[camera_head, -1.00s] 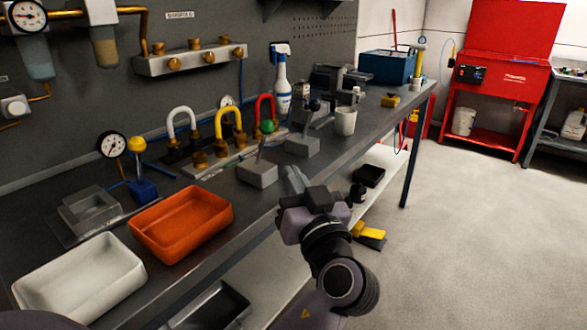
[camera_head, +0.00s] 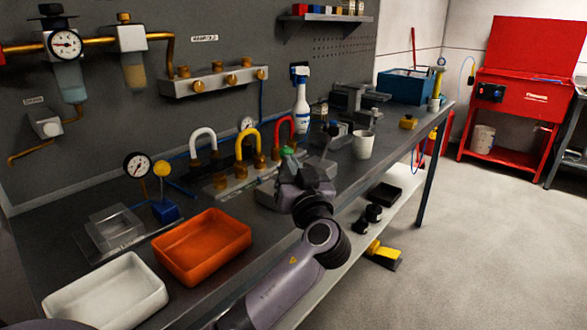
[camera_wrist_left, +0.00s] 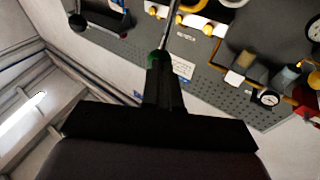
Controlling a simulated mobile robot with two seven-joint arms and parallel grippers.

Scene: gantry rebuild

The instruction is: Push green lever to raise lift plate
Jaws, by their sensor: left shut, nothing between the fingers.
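The green lever's ball knob (camera_head: 287,150) shows just above my left gripper (camera_head: 291,165) in the head view. Its pale base block (camera_head: 266,194) sits on the workbench, partly hidden by the gripper. My right gripper is not in view.
An orange tray (camera_head: 203,247) and a white tray (camera_head: 105,292) lie at the front left of the bench. White, yellow and red hoops (camera_head: 247,145) stand behind the lever. A dark-knobbed lever (camera_head: 333,130) and a white cup (camera_head: 363,145) are to the right.

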